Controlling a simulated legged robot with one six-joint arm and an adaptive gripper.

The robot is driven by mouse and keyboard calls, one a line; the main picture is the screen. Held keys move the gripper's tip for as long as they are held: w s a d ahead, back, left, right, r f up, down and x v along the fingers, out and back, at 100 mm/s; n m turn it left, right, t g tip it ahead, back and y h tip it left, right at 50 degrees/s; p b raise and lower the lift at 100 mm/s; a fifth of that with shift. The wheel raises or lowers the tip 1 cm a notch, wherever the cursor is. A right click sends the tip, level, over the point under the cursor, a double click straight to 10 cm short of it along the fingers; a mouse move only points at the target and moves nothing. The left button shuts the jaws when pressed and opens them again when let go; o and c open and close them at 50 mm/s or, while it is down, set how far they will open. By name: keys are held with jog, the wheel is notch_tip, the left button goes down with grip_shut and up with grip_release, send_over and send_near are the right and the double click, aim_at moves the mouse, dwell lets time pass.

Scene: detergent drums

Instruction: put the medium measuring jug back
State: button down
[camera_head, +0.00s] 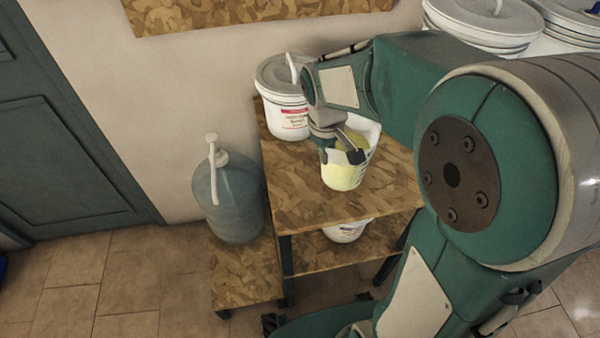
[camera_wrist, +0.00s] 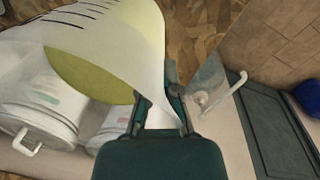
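A translucent white measuring jug (camera_head: 344,175) with yellow-green liquid shows at the wood-patterned table (camera_head: 300,205). Its black graduation marks show in the wrist view, where the jug (camera_wrist: 125,35) fills the upper left. My gripper (camera_head: 347,150) reaches to the jug from the upper left in the head view. In the wrist view the jug's wall runs between the fingers of my gripper (camera_wrist: 160,108), which look closed on it. I cannot tell whether the jug's base touches the tabletop.
A lidded white drum (camera_head: 286,115) stands at the table's back left. A blue-grey bottle with a pump (camera_head: 230,195) stands on a low stand (camera_head: 240,280). A white container (camera_head: 346,231) sits on the lower shelf. Large white drums (camera_head: 485,25) stand at upper right. The front tabletop is clear.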

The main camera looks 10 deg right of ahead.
jog(key=w+a+f, duration=0.3)
jog(key=a+f, duration=0.2)
jog(key=f, duration=0.4)
jog(key=shift+w+a+f, duration=0.2)
jog(key=shift+w+f, duration=0.05)
jog(key=shift+w, duration=0.1)
jog(key=c, duration=0.8)
grip_release()
jog(key=shift+f, duration=0.1)
